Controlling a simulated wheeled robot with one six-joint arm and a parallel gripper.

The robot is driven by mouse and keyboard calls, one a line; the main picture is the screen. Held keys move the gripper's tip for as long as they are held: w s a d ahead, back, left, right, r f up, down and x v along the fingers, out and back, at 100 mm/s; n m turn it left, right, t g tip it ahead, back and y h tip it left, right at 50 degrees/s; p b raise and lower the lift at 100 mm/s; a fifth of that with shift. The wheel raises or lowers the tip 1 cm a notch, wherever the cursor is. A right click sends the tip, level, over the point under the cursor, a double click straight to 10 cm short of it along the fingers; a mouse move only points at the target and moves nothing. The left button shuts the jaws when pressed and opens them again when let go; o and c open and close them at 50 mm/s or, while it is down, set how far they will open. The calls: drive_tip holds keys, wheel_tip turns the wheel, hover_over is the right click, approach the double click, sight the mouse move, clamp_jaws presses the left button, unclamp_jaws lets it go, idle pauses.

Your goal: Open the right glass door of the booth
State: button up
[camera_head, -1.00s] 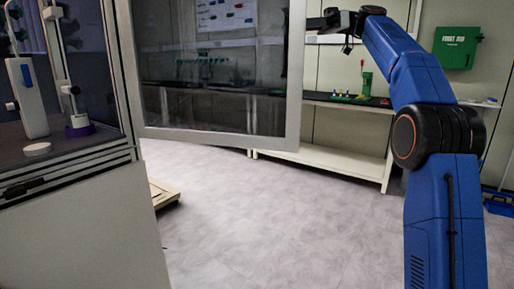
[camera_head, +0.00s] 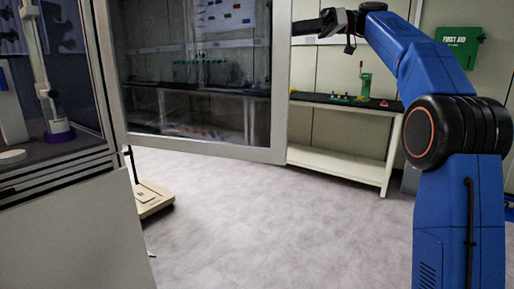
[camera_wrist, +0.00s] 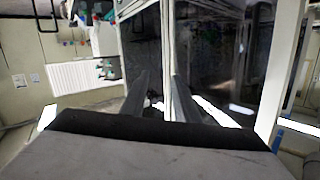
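The booth's glass door (camera_head: 279,80) stands swung out from the booth (camera_head: 60,165). It is a dark pane in a light grey frame, hinged at the booth's front corner. My gripper (camera_head: 304,26) is at the upper part of the door's free edge. In the wrist view, the two dark fingers of my gripper (camera_wrist: 158,95) are spread apart. A pale upright frame edge (camera_wrist: 166,45) shows between and beyond them. I cannot tell whether a finger touches the door.
A white bench (camera_head: 340,158) with a dark top and small coloured items stands behind the door. A green first aid box (camera_head: 459,46) hangs on the wall. A low beige platform (camera_head: 152,197) stands by the booth. The middle floor is clear.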

drive_tip(key=s+d+f+m+t+h, duration=0.2)
drive_tip(key=s+d+f+m+h, duration=0.3)
drive_tip(key=s+f, duration=0.9)
drive_tip(key=s+d+f+m+t+h, duration=0.2)
drive_tip(key=s+d+f+m+h, duration=0.3)
drive_tip(key=s+f, duration=0.9)
drive_tip(key=s+d+f+m+t+h, duration=0.2)
drive_tip(key=s+d+f+m+h, duration=0.4)
drive_tip(key=s+f, duration=0.9)
drive_tip(key=d+f, duration=0.3)
drive_tip(key=f, duration=0.9)
drive_tip(key=shift+m, duration=0.3)
